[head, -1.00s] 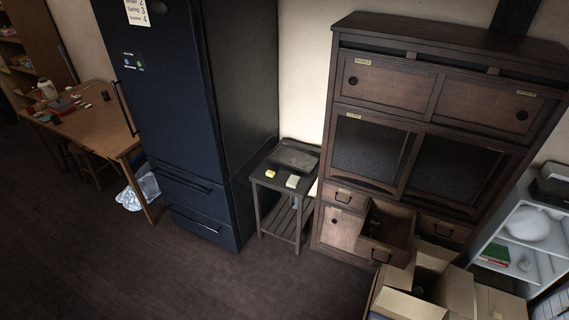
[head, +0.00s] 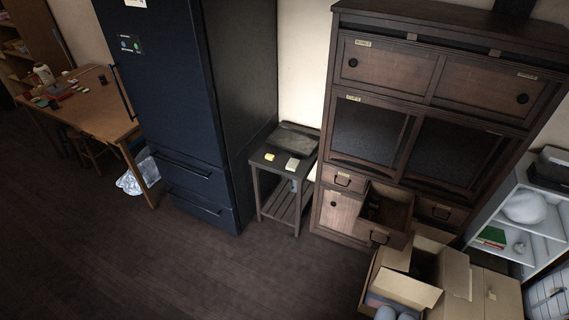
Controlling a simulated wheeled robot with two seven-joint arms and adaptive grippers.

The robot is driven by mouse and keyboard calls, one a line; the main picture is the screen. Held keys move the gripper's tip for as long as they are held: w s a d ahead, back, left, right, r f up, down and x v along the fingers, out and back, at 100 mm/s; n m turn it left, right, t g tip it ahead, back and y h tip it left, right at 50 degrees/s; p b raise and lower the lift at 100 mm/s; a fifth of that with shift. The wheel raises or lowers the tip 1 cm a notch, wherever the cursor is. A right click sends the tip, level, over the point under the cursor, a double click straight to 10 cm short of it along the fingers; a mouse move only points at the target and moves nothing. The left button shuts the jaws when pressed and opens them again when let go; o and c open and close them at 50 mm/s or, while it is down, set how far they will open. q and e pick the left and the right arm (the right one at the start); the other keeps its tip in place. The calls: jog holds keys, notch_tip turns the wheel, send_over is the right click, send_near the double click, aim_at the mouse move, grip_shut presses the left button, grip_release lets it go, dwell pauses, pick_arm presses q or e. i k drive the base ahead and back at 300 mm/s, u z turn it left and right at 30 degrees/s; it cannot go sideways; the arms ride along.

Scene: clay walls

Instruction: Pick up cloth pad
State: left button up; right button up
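A small dark side table (head: 278,169) stands between the fridge and the wooden cabinet. On its top lie a small yellow item (head: 269,157) and a small pale, flat, squarish item (head: 292,163), a little apart. Either could be the cloth pad; they are too small to tell. A dark shallow tray (head: 294,139) sits behind them on the same top. Neither of my grippers is in view.
A tall dark blue fridge (head: 165,100) stands left of the side table. The wooden cabinet (head: 372,195) on the right has a drawer (head: 388,215) pulled out. Open cardboard boxes (head: 405,290) stand in front of it. The floor (head: 215,275) before the side table is clear.

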aim_at(293, 165)
jog(key=u, duration=0.45)
jog(key=i, duration=2.15)
jog(key=z, duration=0.4)
